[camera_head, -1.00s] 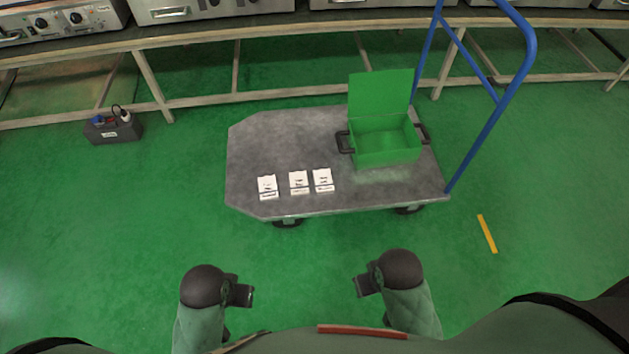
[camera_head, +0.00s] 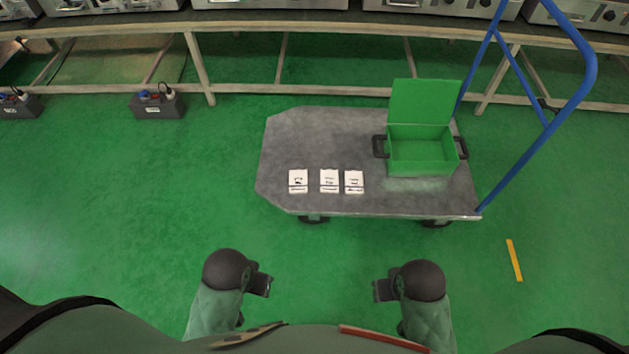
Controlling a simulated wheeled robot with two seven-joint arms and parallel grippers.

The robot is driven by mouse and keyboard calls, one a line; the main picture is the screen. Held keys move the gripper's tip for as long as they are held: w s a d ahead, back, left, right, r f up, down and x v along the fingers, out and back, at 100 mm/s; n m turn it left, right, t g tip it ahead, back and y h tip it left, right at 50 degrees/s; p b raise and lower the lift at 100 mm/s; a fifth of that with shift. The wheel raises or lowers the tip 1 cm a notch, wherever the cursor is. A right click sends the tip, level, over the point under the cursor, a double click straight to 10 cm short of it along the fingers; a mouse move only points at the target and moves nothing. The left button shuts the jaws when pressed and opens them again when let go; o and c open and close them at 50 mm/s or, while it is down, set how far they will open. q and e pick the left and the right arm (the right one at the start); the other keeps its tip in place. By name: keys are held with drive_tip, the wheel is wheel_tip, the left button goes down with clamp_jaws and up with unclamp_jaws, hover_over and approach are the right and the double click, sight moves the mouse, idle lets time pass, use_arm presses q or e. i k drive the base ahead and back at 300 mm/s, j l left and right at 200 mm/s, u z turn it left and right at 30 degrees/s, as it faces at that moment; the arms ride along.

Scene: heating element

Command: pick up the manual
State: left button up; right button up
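Three small white booklets with dark print lie in a row near the front edge of a grey cart: a left one (camera_head: 298,181), a middle one (camera_head: 329,181) and a right one (camera_head: 354,182). I cannot read which is the manual. My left gripper (camera_head: 262,281) and my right gripper (camera_head: 381,289) are both in front of the cart, apart from the booklets and touching none of them. Nothing shows in either gripper. Their fingers are too small and dark to tell whether they are open.
The grey cart (camera_head: 320,135) bears an open green box (camera_head: 420,150) on its right and has a blue handle (camera_head: 540,130). A long bench (camera_head: 330,25) with metal appliances stands behind. Dark boxes (camera_head: 158,107) sit on the floor at left. Green floor before the cart is clear.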

sight(297, 178)
drive_tip(key=i+l, duration=0.25)
drive_tip(key=l, duration=0.15)
drive_tip(key=i+l+u, duration=0.4)
drive_tip(key=l, duration=0.2)
drive_tip(key=l+u, duration=0.2)
drive_tip(key=l, duration=0.15)
drive_tip(key=i+l+u, duration=0.2)
drive_tip(key=l, duration=0.2)
drive_tip(key=u, duration=0.45)
drive_tip(key=k+j, duration=0.05)
